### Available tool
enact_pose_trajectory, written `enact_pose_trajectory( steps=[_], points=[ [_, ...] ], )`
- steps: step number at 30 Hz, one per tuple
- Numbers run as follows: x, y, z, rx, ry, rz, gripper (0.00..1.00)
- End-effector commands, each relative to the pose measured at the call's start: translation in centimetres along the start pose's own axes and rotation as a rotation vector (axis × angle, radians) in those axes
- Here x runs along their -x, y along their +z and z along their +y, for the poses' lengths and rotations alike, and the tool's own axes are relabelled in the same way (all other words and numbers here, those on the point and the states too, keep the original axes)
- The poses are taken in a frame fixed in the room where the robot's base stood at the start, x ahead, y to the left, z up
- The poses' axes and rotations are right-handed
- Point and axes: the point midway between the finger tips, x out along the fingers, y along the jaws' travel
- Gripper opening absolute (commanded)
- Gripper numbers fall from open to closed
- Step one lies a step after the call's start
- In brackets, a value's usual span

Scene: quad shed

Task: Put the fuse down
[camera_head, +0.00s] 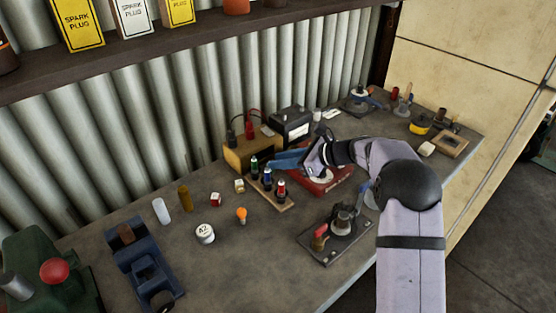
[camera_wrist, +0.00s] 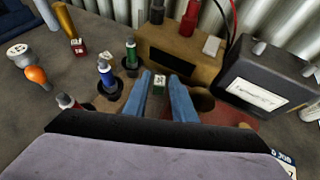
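A small green fuse (camera_wrist: 159,84) with a white marked face sits between the two blue fingers of my gripper (camera_wrist: 160,88) in the wrist view. The fingers are close on both sides of it, and it appears to be held. In the head view my gripper (camera_head: 286,160) is above the back middle of the bench, by the wooden rack and a tan box; the fuse cannot be made out there. Two similar small blocks, one red (camera_head: 216,199) and one pale (camera_head: 239,186), stand on the bench to the left.
A wooden rack (camera_head: 281,206) with green, blue and red pieces lies below my gripper. The tan box (camera_head: 242,154) with red and black leads and a black battery (camera_head: 291,126) stand behind. A red item (camera_head: 327,186) lies to the right.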

Motion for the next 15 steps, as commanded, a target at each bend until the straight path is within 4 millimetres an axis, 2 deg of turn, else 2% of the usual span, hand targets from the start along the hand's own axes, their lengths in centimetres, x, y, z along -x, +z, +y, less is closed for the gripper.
enact_pose_trajectory(
  steps=[9, 15],
  points=[
    [6.0, 0.2, -0.2, 0.005, -0.007, -0.006, 0.24],
    [9.1, 0.2, -0.1, 0.006, -0.005, -0.006, 0.24]
  ],
)
